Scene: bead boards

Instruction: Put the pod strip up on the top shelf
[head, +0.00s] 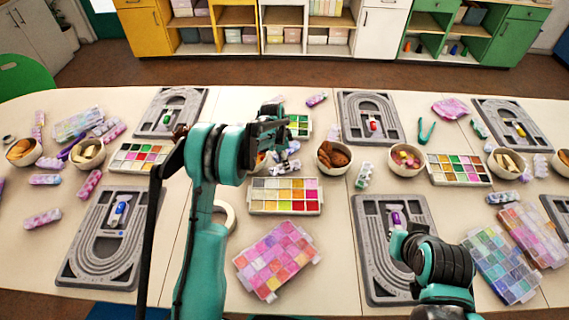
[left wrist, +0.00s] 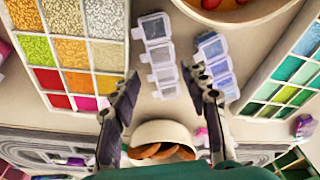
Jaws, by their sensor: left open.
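In the left wrist view a clear, pale pod strip (left wrist: 159,58) lies on the table, in line with the gap between my left fingertips. A second, bluish pod strip (left wrist: 217,65) lies just right of it, by the right finger. Pod strips (head: 287,166) also show in the head view, partly hidden by my left arm. My left gripper (left wrist: 160,78) is open and empty, with fingers on either side of the pale strip; contact cannot be told. It also shows in the head view (head: 277,122). Of my right arm only upper links show; its gripper is not seen. Open shelves (head: 308,18) stand in the background.
A bowl (left wrist: 150,131) lies between the finger bases, another bowl (left wrist: 245,14) beyond the strips. A coloured bead tray (head: 285,210) and a green one (head: 299,137) flank them. Grey bead boards (head: 375,287), bowls and loose strips crowd the table (head: 335,240).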

